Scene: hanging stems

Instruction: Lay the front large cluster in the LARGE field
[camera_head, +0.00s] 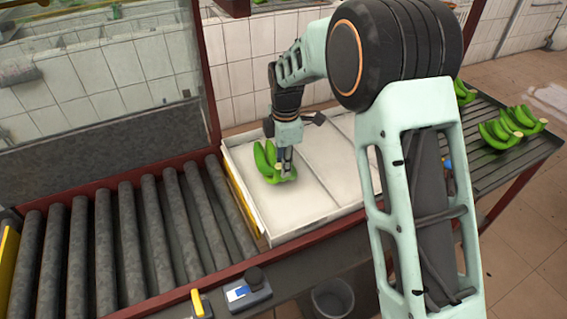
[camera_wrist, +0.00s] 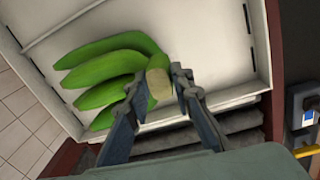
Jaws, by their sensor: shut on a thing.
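A green banana cluster (camera_head: 268,163) is in the left field of the white divided tray (camera_head: 307,239). My gripper (camera_head: 284,165) is above that field and shut on the cluster's crown. In the wrist view the cluster (camera_wrist: 112,67) fans out to the left, with its pale cut crown between the fingertips of my gripper (camera_wrist: 160,88). The cluster is at or close to the tray floor; I cannot tell if it touches. No field label is readable. Other green clusters (camera_head: 510,128) lie on the slatted rack at the right.
A roller conveyor (camera_head: 120,240) adjoins the tray's left side. The tray's right field (camera_head: 335,160) looks empty where visible; my arm hides part of it. A small device (camera_head: 248,290) and a round bin (camera_head: 332,298) are at the front.

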